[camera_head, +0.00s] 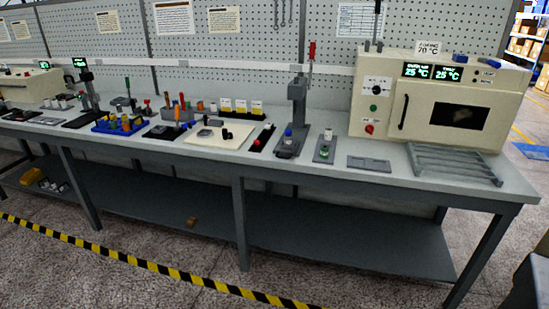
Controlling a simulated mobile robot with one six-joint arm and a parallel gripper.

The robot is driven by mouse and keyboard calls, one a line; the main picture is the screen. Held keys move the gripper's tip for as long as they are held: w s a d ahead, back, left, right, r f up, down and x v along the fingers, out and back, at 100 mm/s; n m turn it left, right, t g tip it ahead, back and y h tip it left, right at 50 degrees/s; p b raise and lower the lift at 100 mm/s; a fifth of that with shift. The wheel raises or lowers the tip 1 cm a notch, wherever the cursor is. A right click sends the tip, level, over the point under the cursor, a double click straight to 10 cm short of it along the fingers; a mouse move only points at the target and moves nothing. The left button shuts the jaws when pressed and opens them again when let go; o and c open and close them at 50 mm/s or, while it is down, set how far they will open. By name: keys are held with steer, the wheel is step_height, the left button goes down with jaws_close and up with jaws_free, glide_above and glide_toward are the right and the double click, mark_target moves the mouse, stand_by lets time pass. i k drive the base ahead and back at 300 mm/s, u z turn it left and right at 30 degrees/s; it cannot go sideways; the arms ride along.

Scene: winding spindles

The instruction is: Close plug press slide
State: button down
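A grey upright press (297,103) stands on the bench right of centre, with a red-tipped lever (312,50) pointing up. A small blue-topped part (288,135) is at the front of its base. I take this as the plug press; its slide is too small to make out, so I cannot tell whether it is open or closed. My gripper is not in view.
The long grey bench (462,190) also bears a cream oven (437,105), a grey rack (452,165), a small fixture (325,148) and a flat grey plate (369,163). A cream board (220,146) lies left of the press. Yellow-black tape (150,266) marks the floor in front.

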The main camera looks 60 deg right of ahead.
mark_target(281, 149)
steer(key=z, duration=0.1)
steer(key=i, duration=0.95)
steer(key=u, duration=0.05)
